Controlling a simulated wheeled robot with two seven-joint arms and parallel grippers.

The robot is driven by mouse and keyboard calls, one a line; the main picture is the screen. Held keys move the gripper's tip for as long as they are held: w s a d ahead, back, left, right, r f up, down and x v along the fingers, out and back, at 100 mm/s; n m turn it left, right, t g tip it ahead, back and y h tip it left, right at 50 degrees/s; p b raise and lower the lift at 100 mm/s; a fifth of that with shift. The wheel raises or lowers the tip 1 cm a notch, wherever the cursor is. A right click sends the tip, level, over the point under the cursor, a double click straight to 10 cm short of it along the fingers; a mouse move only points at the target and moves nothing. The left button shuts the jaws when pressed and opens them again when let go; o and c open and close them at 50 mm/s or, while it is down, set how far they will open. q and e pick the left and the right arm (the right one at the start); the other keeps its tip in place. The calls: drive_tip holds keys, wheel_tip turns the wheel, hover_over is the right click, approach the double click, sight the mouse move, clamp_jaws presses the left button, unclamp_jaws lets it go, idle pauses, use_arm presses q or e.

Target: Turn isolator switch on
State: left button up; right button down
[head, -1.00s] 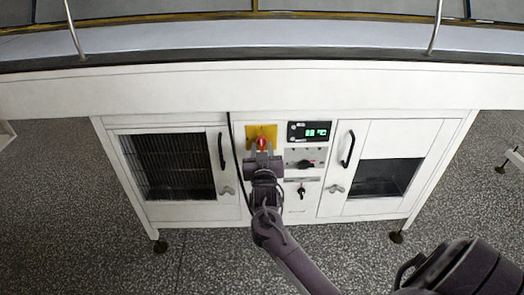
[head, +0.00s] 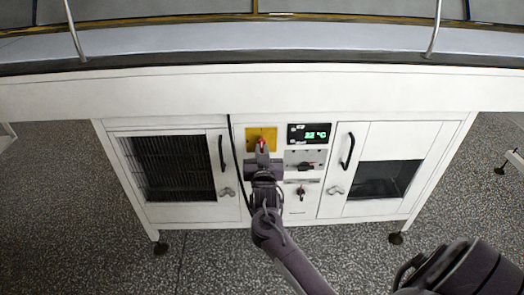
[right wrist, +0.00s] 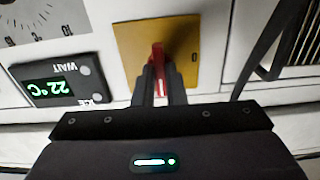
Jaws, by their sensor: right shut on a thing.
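The isolator switch has a red handle (head: 262,143) on a yellow plate (head: 250,133), on the white cabinet front. In the right wrist view the red handle (right wrist: 157,52) stands roughly upright against the yellow plate (right wrist: 188,40). My right gripper (head: 262,151) reaches it from below and is shut on the handle. In the right wrist view the two dark fingers of the right gripper (right wrist: 161,80) lie on either side of the handle's near end. The lower part of the handle is partly hidden between them. My left gripper is not in view.
A black cable (head: 234,165) hangs just left. Cabinet doors with black handles (head: 347,150) flank the panel. A long white ledge (head: 400,88) overhangs above.

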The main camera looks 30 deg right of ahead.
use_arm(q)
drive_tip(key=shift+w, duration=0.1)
use_arm(e)
drive_tip(key=c, duration=1.5)
unclamp_jaws()
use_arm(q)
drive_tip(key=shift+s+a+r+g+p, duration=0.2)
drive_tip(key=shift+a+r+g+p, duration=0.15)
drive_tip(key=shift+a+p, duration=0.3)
use_arm(e)
drive_tip(key=v, duration=0.8)
drive_tip(key=shift+d, duration=0.1)
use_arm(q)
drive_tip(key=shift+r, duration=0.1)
